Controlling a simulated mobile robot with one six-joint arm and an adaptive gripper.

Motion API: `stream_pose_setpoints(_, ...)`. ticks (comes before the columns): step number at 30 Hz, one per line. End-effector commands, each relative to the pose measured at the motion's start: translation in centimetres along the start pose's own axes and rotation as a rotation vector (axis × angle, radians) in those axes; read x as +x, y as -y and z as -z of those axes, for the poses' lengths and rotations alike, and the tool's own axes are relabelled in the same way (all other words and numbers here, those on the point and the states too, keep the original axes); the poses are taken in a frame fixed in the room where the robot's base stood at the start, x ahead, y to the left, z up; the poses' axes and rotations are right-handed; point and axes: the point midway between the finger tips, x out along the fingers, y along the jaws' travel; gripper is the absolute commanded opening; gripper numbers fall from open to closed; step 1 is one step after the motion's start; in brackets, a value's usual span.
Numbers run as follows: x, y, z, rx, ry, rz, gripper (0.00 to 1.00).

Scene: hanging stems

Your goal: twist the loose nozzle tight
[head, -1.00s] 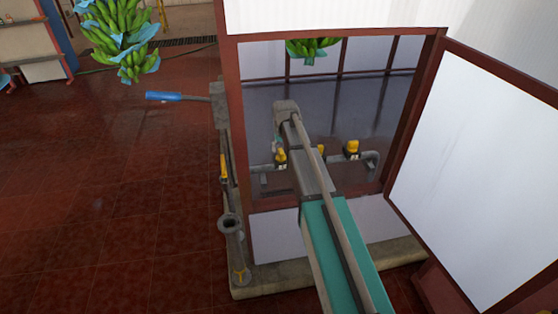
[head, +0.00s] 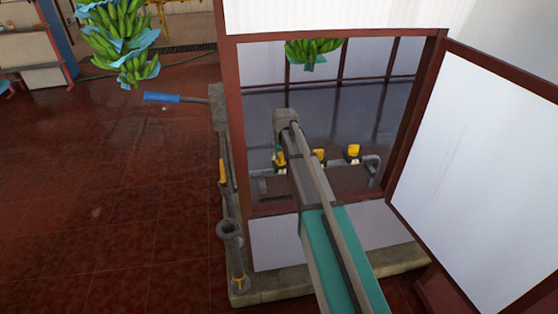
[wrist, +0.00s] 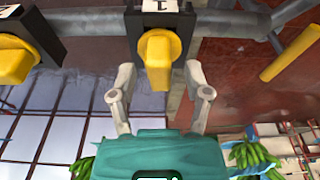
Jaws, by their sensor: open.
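In the wrist view my gripper (wrist: 159,78) is open, with one finger on each side of a yellow nozzle (wrist: 158,55). A small gap shows on each side; whether the tips reach its depth is hard to tell. This nozzle sits on a black block with a white label. A second yellow nozzle (wrist: 15,60) on a black block is at the left, tilted in the picture. In the head view yellow nozzles (head: 318,157) stand on a grey pipe (head: 372,168) inside the framed opening. My arm hides my gripper there. I cannot tell which nozzle is loose.
The red-brown frame (head: 234,120) and open white panel (head: 475,170) border my arm. A blue-handled lever (head: 175,98) stands outside at left. Another yellow part (wrist: 291,53) is at the right in the wrist view. Bananas (head: 310,50) hang behind the opening.

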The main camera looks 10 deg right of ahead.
Motion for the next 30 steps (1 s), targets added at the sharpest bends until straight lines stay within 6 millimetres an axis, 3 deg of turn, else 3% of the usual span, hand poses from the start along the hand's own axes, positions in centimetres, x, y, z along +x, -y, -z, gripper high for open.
stream_pose_setpoints(2,0.01,0.01,0.00,0.000,0.000,0.000,0.59)
stream_pose_setpoints(9,0.01,0.02,0.00,0.000,0.000,0.000,0.15)
stream_pose_setpoints(12,0.01,0.03,0.00,0.000,0.000,0.000,0.00)
stream_pose_setpoints(20,0.01,0.02,0.00,-0.023,0.000,0.005,0.00)
stream_pose_setpoints(30,0.02,-0.01,0.01,-0.233,0.001,0.047,0.00)
